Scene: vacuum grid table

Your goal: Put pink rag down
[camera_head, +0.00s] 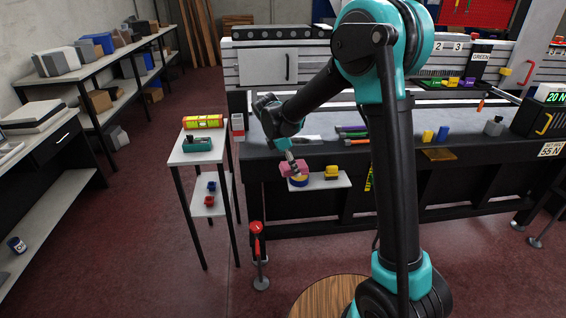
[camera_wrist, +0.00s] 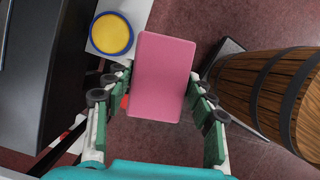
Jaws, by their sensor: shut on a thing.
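The pink rag (camera_head: 294,168) is a flat pink block-like piece. In the wrist view the rag (camera_wrist: 162,77) sits between the two fingers of my gripper (camera_wrist: 160,105), which is shut on it. In the head view my gripper (camera_head: 293,160) is at the left end of a small white shelf (camera_head: 330,183) on the front of the workbench. The rag appears over a round blue and yellow item (camera_head: 299,181) on that shelf. I cannot tell from the head view whether the rag touches it. In the wrist view this round item (camera_wrist: 111,35) lies to the left of the rag, apart in the picture.
A yellow item (camera_head: 332,172) stands on the shelf's right part. A small side table (camera_head: 213,151) with a yellow level (camera_head: 203,121) and a green case (camera_head: 198,143) stands to the left. A wooden barrel (camera_head: 330,296) stands on the floor in front; it fills the wrist view's right side (camera_wrist: 262,92).

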